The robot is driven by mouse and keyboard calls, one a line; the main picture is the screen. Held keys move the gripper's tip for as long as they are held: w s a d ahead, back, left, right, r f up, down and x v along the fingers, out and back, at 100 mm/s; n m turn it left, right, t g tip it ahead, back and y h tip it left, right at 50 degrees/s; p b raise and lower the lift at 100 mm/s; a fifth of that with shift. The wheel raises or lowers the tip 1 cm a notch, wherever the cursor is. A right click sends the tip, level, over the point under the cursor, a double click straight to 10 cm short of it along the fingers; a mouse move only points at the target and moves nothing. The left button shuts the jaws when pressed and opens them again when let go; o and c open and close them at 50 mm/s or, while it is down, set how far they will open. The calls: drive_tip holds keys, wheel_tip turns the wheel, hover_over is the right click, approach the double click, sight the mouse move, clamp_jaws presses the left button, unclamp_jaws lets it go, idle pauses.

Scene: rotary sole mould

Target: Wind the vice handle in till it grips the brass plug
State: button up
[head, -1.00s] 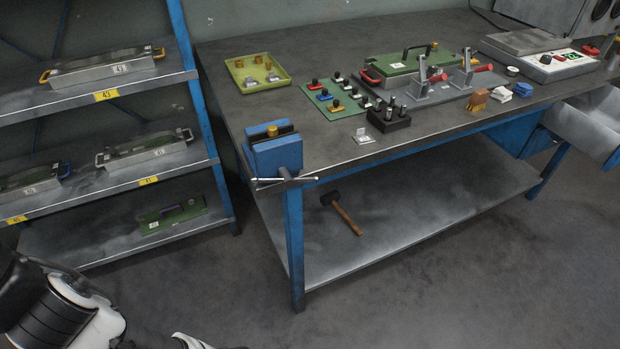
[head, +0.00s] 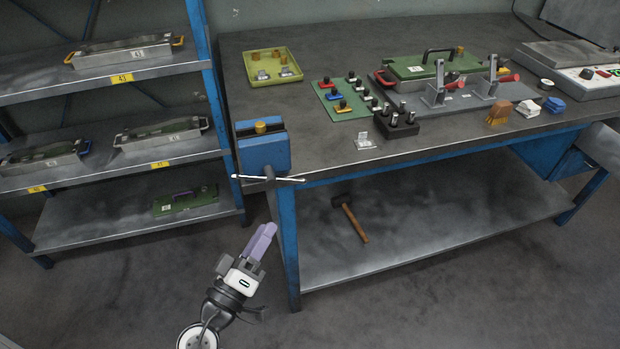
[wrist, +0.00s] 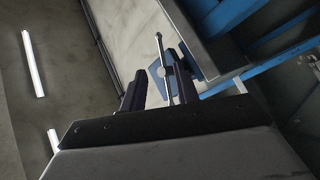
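The blue vice (head: 263,154) is fixed at the left front corner of the workbench. The brass plug (head: 261,127) shows at the top of its jaws; whether they touch it cannot be told. The vice handle (head: 289,180), a thin pale bar, lies nearly level across the front of the vice. My gripper (head: 268,229) is below the handle, its purplish fingers pointing up towards it. In the wrist view my gripper (wrist: 159,83) is open, with dark fingers apart and the handle bar (wrist: 160,48) seen between them, touching neither.
The workbench edge and blue leg (head: 289,240) stand just right of my gripper. A shelf rack (head: 130,158) with moulds is at the left. A mallet (head: 354,222) lies on the bench's lower shelf. The floor before the bench is clear.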

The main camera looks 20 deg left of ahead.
sight(295, 181)
drive_tip(key=p+x, duration=0.5)
drive_tip(key=x, duration=0.7)
drive_tip(key=shift+w+r, duration=0.3)
drive_tip(key=shift+w, duration=0.4)
drive_tip(key=shift+c, duration=0.3)
clamp_jaws()
